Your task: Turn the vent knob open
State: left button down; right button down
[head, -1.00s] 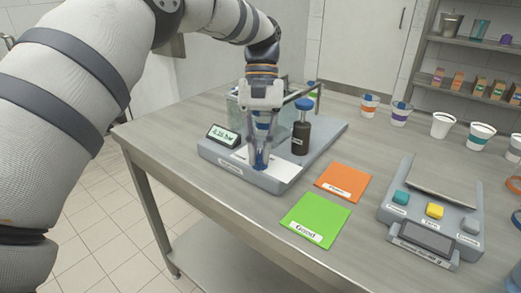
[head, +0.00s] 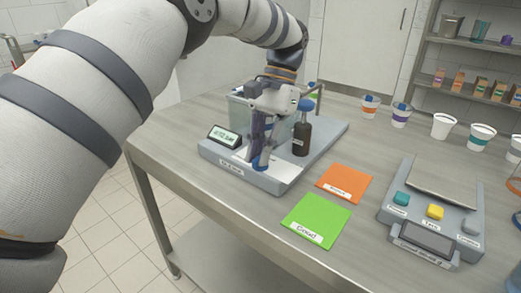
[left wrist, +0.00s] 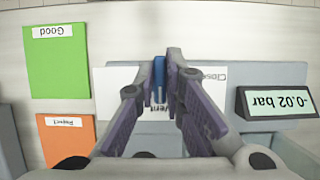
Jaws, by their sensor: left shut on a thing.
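The blue vent knob (head: 259,168) sits at the front of the grey filler base, on a white label plate (head: 285,171). My left gripper (head: 262,160) is shut on it, pointing down and leaning. In the left wrist view the blue knob (left wrist: 159,72) shows as a narrow upright strip between the two fingertips (left wrist: 161,84), which partly hide it and the "Vent" label. The pressure display (left wrist: 279,104) reads -0.02 bar in the left wrist view. My right gripper is not in view.
A dark bottle with a blue cap (head: 302,132) and a clear tank (head: 240,108) stand behind the gripper. Green (head: 316,221) and orange (head: 345,183) cards lie to the right, then a scale (head: 432,212). Several cups stand at the back right.

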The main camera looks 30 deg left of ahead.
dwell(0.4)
pick_arm(q)
jog(key=c, duration=1.7)
grip_release()
notch_tip(320, 180, up, 10)
